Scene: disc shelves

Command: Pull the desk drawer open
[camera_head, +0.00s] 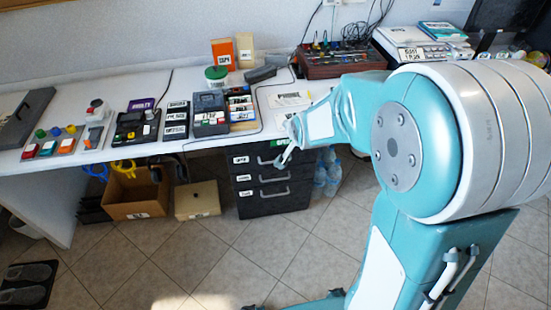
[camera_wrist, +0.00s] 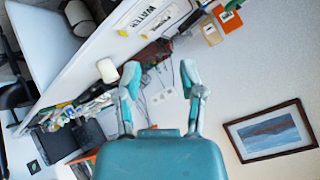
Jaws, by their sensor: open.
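The black drawer unit (camera_head: 246,205) stands on the floor under the white desk (camera_head: 215,145), with drawers stacked one above another. Its fronts carry white labels and light bar handles. The middle handle (camera_head: 273,179) and the lower handle (camera_head: 275,193) show clearly. The drawers look closed. My gripper (camera_head: 284,160) appears in front of the top drawer in the head view and hides part of it; I cannot tell whether it touches the handle. In the wrist view my gripper (camera_wrist: 159,72) has its two fingers spread, with nothing between them. The drawer unit is not recognisable there.
A cardboard box (camera_head: 135,195) and a beige box (camera_head: 197,200) sit on the floor left of the drawers. Plastic bottles (camera_head: 327,178) stand to their right. Devices and boxes crowd the desktop. The tiled floor (camera_head: 240,250) in front is mostly clear.

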